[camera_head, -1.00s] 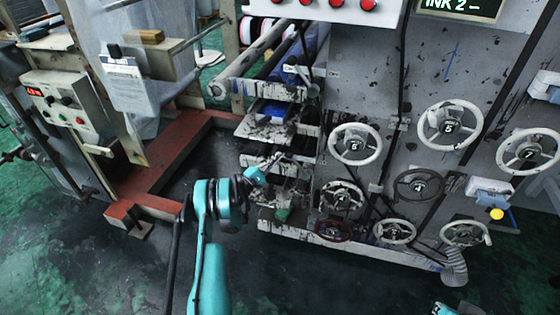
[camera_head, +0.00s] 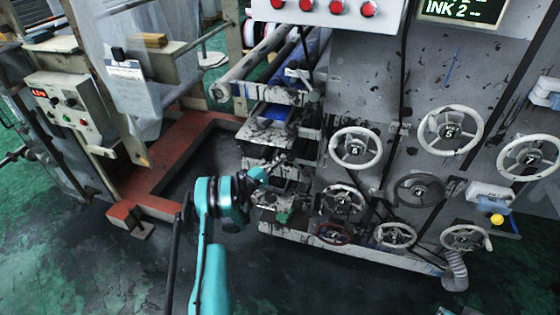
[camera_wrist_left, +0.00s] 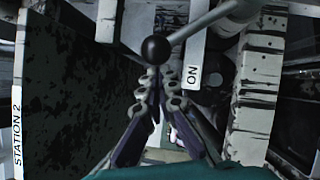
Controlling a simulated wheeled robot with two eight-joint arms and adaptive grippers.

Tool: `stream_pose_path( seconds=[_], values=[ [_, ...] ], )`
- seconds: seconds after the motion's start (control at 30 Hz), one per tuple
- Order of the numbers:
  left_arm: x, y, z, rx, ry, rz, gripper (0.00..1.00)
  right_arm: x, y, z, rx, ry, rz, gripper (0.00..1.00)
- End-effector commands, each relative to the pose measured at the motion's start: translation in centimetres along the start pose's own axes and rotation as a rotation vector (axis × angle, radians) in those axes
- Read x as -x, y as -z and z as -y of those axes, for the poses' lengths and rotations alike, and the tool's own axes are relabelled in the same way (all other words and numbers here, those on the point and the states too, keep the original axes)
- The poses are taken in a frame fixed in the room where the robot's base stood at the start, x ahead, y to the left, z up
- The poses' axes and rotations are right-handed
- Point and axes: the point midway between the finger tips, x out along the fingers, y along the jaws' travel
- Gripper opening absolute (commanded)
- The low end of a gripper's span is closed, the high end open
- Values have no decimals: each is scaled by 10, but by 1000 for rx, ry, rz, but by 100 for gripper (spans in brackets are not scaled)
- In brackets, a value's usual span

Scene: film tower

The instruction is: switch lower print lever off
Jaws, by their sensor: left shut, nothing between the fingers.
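A lever with a round black knob (camera_wrist_left: 155,49) and a grey rod (camera_wrist_left: 205,20) running to the upper right shows in the left wrist view. A white ON label (camera_wrist_left: 193,74) is beside it on the right. My left gripper (camera_wrist_left: 158,74) is shut and empty, with its fingertips just below the knob in the picture. I cannot tell whether they touch it. In the head view my left gripper (camera_head: 279,160) is at the lower print unit, small and partly lost against the dark parts. My right gripper is out of view.
A dark plate (camera_wrist_left: 75,90) labelled STATION 2 stands left of my fingers in the wrist view. Handwheels (camera_head: 356,148) cover the panel to the right. A red floor frame (camera_head: 165,180) lies to the left. The dark floor in front is clear.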

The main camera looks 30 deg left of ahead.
Motion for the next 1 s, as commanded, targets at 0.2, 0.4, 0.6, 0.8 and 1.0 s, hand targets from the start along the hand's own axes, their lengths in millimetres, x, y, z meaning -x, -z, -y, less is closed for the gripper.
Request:
stream_pose_path(
  seconds=[0.2, 0.4, 0.6, 0.8, 1.0],
  values=[
    [-4, -7, -5, -74, 43, 5, 0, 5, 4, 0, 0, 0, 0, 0],
    [-10, -19, -14, -243, 139, 6, 0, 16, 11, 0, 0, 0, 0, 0],
    [-22, -41, -23, -543, 308, 9, 0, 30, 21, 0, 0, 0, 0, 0],
    [-34, -62, -24, -730, 412, 10, 0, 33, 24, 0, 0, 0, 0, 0],
    [-46, -83, -22, -721, 406, 6, 0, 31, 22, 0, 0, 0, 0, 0]
  ],
)
